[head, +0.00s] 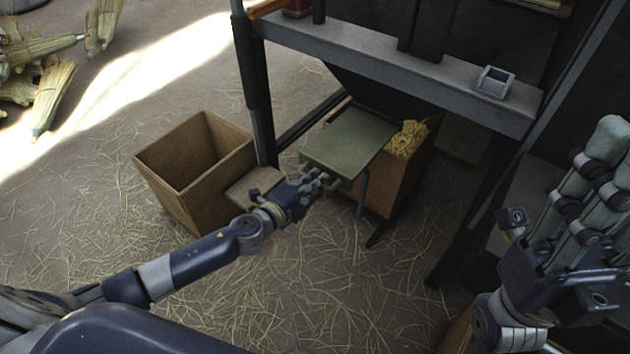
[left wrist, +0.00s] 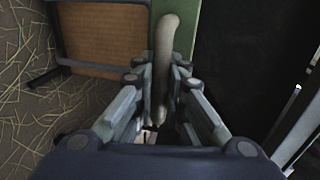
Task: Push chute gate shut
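The chute gate (head: 348,141) is a flat green plate. It sticks out from below the dark chute, over a wooden crate of straw. My left gripper (head: 318,179) is at its near left edge in the head view. In the left wrist view, a worn, pale handle (left wrist: 164,55) lies along a green strip of the gate (left wrist: 185,35). The fingers of my left gripper (left wrist: 162,85) close in on both sides of this handle and appear to grip it. My right gripper (head: 560,210) is at the right, fingers spread and empty, away from the gate.
The crate with straw (head: 385,180) stands under the gate. An empty wooden crate (head: 190,160) stands left of it, beside a dark post (head: 262,120). A grey beam (head: 400,65) crosses above, with a small metal box (head: 495,82) on it. Straw covers the floor; brooms (head: 50,95) lie far left.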

